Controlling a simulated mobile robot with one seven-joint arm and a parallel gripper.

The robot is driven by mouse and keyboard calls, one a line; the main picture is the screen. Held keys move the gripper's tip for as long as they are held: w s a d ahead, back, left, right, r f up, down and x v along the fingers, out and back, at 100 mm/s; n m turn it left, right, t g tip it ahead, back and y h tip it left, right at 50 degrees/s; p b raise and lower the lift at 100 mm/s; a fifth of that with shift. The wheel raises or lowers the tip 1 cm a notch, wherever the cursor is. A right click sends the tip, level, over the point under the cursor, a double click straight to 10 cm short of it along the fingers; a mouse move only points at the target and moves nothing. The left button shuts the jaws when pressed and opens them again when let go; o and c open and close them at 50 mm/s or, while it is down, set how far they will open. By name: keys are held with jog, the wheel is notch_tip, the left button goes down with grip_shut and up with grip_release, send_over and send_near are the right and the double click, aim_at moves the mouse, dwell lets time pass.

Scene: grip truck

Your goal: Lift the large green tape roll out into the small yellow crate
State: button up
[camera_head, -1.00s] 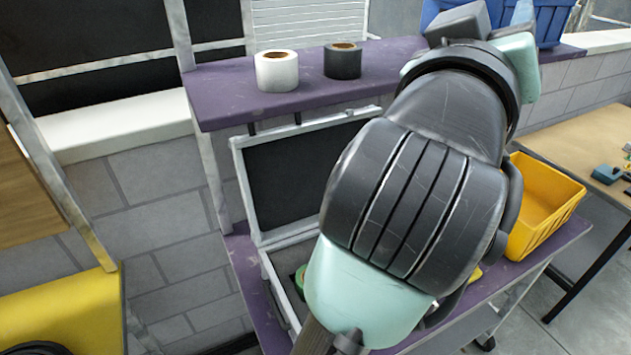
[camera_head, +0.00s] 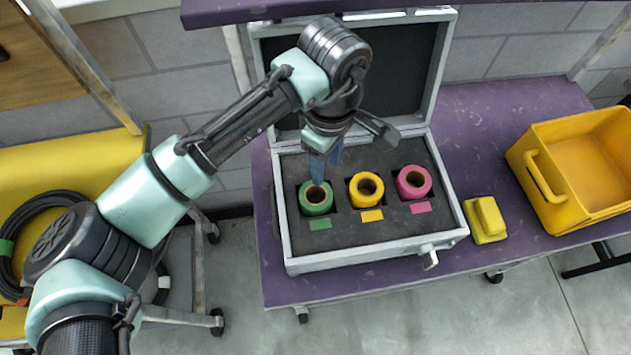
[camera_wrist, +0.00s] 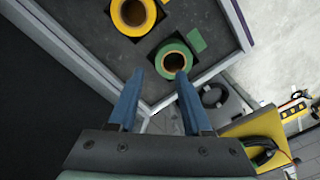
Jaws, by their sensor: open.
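The green tape roll (camera_head: 316,199) sits in the left slot of the foam in an open silver case (camera_head: 377,254). A small green label lies in front of it. My gripper (camera_head: 322,170) is above and just behind the roll, with its blue fingers pointing down. In the wrist view the fingers of my gripper (camera_wrist: 160,95) are apart with nothing between them, and the green roll (camera_wrist: 174,60) shows beyond their tips. The yellow crate (camera_head: 582,170) stands on the purple bench at the right, and its visible inside is empty.
A yellow roll (camera_head: 366,190) and a pink roll (camera_head: 413,182) sit in slots to the right of the green one. A small yellow block-like object (camera_head: 485,220) lies between case and crate. The raised case lid (camera_head: 400,65) stands behind my gripper.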

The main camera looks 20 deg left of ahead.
aim_at(323, 185)
jog(key=f, duration=0.4)
jog(key=f+p, duration=0.1)
jog(key=f, duration=0.2)
jog(key=shift+a+f, duration=0.1)
jog(key=shift+a, duration=0.15)
grip_shut()
